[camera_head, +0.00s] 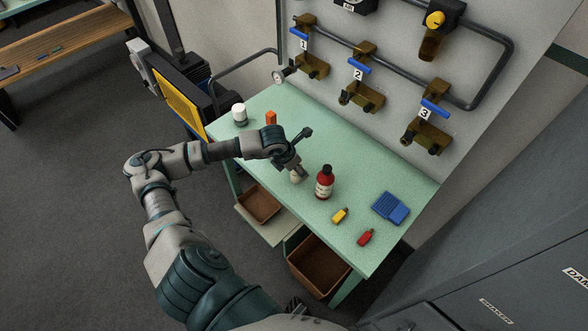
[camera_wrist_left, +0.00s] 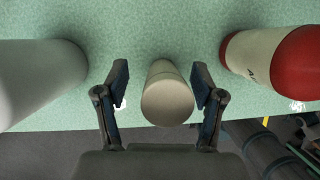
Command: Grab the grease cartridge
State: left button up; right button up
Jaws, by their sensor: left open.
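A beige cylinder (camera_wrist_left: 167,98), which looks like the grease cartridge, stands between the fingers of my left gripper (camera_wrist_left: 160,78) in the left wrist view. The fingers are open, with a gap on each side of it. In the head view my left gripper (camera_head: 292,164) is over the table, and the cylinder (camera_head: 297,176) shows partly hidden just below it. A red and white bottle (camera_head: 324,182) stands close on the right; it also shows in the left wrist view (camera_wrist_left: 262,52).
On the green table (camera_head: 300,220) are a white jar (camera_head: 239,114), an orange item (camera_head: 271,118), a yellow item (camera_head: 340,215), a red item (camera_head: 365,238) and a blue tray (camera_head: 390,208). Numbered blue-handled valves (camera_head: 365,65) line the wall behind. Brown bins (camera_head: 318,265) sit below.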

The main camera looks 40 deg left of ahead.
pick_arm(q)
jog(key=shift+w+d+f, duration=0.1)
jog(key=shift+d+f, duration=0.15)
jog(key=shift+d, duration=0.3)
jog(key=shift+a, duration=0.2)
jog(key=c, duration=1)
jog(key=shift+a, duration=0.2)
grip_shut()
jog(key=shift+a, duration=0.1)
